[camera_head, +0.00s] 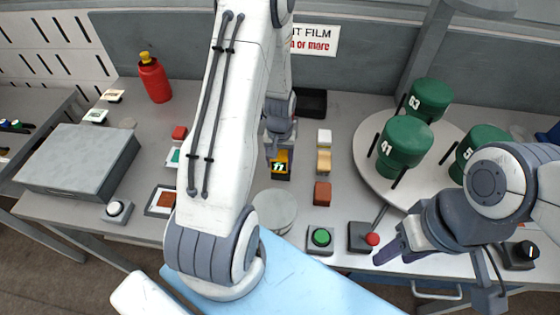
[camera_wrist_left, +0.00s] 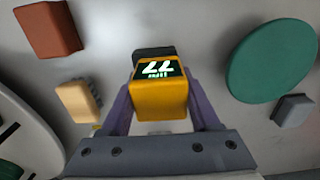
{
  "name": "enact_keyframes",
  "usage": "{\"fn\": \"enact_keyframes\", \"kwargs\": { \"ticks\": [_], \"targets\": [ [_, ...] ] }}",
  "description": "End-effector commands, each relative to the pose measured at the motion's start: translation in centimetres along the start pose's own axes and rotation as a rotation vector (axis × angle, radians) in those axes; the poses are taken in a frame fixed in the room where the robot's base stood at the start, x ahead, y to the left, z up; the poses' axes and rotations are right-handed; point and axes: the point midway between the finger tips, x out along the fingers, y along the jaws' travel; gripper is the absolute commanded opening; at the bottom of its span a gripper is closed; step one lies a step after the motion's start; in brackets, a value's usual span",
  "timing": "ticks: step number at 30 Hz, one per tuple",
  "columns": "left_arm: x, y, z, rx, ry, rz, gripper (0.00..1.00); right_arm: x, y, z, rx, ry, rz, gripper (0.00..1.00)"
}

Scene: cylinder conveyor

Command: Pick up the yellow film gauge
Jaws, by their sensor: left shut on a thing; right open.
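The yellow film gauge (camera_head: 281,166) is a small yellow block with a dark display showing pale digits. In the head view it sits at my left gripper (camera_head: 279,150), near the middle of the grey table. In the left wrist view the gauge (camera_wrist_left: 161,98) stands between the two purple fingers of my left gripper (camera_wrist_left: 160,110), which are shut on it. I cannot tell whether it touches the table. My right gripper (camera_head: 396,252) is open and empty at the lower right, near the table's front edge.
A wooden block (camera_head: 323,161) and a red-brown block (camera_head: 322,193) lie right of the gauge. A green button (camera_head: 320,238) and a red-knobbed lever box (camera_head: 362,238) are at the front. A round turntable (camera_head: 367,152) bears green cylinders (camera_head: 404,142). A red bottle (camera_head: 155,80) stands back left.

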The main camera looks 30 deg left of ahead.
Motion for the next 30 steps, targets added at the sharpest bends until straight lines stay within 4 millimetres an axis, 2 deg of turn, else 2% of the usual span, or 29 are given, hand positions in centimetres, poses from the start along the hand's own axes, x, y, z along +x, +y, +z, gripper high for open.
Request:
{"fn": "enact_keyframes", "kwargs": {
  "ticks": [7,13,24,30],
  "targets": [
    [-1.0,0.0,-0.1,0.000,0.003,0.000,0.00,0.3,0.0,0.0,0.000,0.000,0.000,0.50],
    [-4.0,0.0,-0.2,0.000,0.008,0.001,0.00,1.1,0.1,0.1,0.000,0.000,0.000,0.50],
    [-8.9,7.2,4.2,0.007,0.005,0.002,0.00,2.7,0.2,0.1,-0.001,0.000,0.000,0.50],
    [-10.5,9.4,5.5,0.004,0.002,0.001,0.00,3.0,0.2,0.2,-0.001,0.000,0.000,0.50]
  ]
}}
